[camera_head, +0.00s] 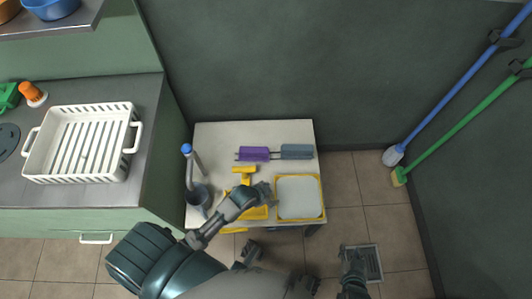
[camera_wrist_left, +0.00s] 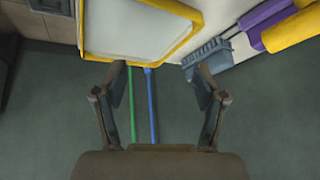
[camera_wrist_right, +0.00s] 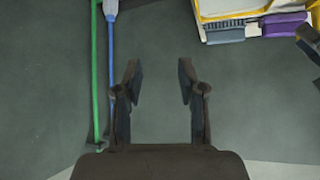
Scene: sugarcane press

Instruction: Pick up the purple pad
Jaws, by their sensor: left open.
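The purple pad (camera_head: 255,153) lies toward the back of the white table, left of a grey-blue pad (camera_head: 297,151). The purple pad also shows at the top right of the left wrist view (camera_wrist_left: 264,13) and of the right wrist view (camera_wrist_right: 285,24). My left gripper (camera_head: 266,190) is over the table, nearer the front than the purple pad and beside the yellow-rimmed tray (camera_head: 322,203). Its fingers (camera_wrist_left: 160,78) are apart and empty. My right gripper (camera_head: 354,254) is off the table at the front right, and its fingers (camera_wrist_right: 159,70) are apart and empty.
Yellow press parts (camera_head: 244,169) stand in front of the purple pad, partly hidden by my left arm. A counter with a white rack (camera_head: 130,108) is further left. Blue and green poles lean at the right wall.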

